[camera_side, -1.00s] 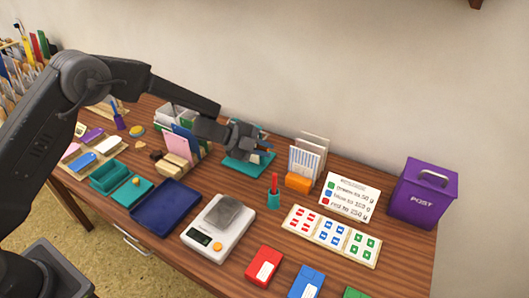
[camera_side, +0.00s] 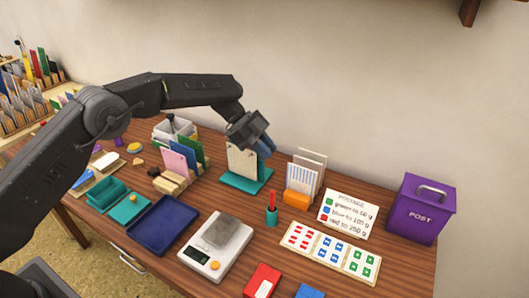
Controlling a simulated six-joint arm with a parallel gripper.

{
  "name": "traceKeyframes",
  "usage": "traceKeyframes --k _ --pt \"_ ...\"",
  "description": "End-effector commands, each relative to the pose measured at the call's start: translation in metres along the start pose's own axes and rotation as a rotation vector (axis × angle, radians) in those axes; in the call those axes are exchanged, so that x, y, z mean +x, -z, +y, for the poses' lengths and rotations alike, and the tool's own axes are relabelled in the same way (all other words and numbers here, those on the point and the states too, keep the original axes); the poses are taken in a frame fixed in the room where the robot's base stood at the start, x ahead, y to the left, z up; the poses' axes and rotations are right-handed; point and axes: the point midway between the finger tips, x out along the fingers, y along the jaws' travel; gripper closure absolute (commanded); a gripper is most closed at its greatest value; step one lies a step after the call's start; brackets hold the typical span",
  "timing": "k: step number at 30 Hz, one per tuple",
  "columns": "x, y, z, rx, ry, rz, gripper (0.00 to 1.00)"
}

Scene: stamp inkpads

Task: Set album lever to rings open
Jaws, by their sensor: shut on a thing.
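The album stands at the back middle of the desk. It shows as a teal base (camera_side: 236,183) with an upright cream panel (camera_side: 240,165) on it. Small dark marks show near the panel's top. My gripper (camera_side: 264,148) is at the panel's upper right edge, above the base, pointing down and right. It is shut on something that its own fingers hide. I cannot make out the album lever or its rings, nor tell which way the lever is set.
A card rack (camera_side: 174,182) stands close on the left of the album. An orange letter holder (camera_side: 296,199) with envelopes is close on its right. A red-handled tool in a teal cup (camera_side: 271,216), a scale (camera_side: 213,254) and a navy tray (camera_side: 162,226) are in front.

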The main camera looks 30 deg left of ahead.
Motion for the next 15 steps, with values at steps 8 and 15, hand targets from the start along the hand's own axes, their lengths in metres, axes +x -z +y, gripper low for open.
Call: traceKeyframes --k 8,15 --pt "0.0001 -0.0034 -0.0013 -0.051 -0.042 -0.003 1.00" --pt "0.0001 -0.0034 -0.0011 -0.056 -0.047 -0.002 1.00"
